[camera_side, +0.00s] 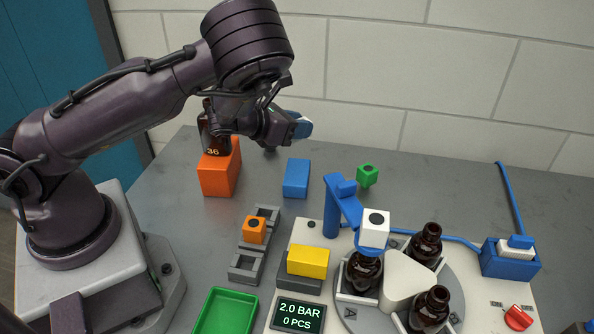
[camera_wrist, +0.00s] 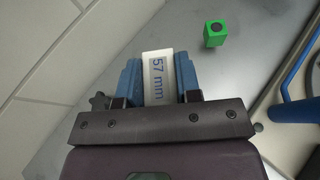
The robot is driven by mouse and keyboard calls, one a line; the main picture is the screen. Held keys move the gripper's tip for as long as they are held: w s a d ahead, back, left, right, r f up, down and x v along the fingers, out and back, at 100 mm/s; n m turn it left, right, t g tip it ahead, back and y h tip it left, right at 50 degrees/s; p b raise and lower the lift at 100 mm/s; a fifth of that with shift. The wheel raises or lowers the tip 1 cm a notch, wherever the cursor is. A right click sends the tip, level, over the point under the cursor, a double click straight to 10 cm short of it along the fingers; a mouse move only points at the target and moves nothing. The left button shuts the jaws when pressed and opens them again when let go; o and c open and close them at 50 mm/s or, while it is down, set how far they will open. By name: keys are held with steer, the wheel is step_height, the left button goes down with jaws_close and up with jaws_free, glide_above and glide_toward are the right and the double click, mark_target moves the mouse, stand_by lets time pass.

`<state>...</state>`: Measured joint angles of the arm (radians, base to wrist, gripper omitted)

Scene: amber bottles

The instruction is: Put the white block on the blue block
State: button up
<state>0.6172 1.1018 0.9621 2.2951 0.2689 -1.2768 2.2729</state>
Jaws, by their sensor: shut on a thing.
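My gripper (camera_wrist: 158,80) has blue fingers and is shut on a white block (camera_wrist: 158,64) marked "57 mm", which lies between them in the wrist view. In the side view my gripper (camera_side: 300,126) is up in the air towards the back of the table, and the held block is mostly hidden there. The blue block (camera_side: 297,178) stands on the grey table, lower in the picture than my gripper and apart from it. The blue block cannot be made out in the wrist view.
A green cube (camera_side: 367,175) stands right of the blue block; an orange block (camera_side: 219,172) stands left. In front are a grey rack with an orange cube (camera_side: 254,230), a yellow block (camera_side: 308,261), and a blue post (camera_side: 333,205) by a bottle turntable. A white cube (camera_side: 375,228) sits by the post.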

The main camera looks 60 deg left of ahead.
mark_target(297, 171)
step_height(297, 171, down, 9)
steer(key=shift+f, duration=0.15)
stand_by(0.4)
steer(key=shift+f, duration=0.2)
steer(key=o, duration=0.9)
steer(key=shift+o, duration=0.2)
steer(key=shift+r, duration=0.15)
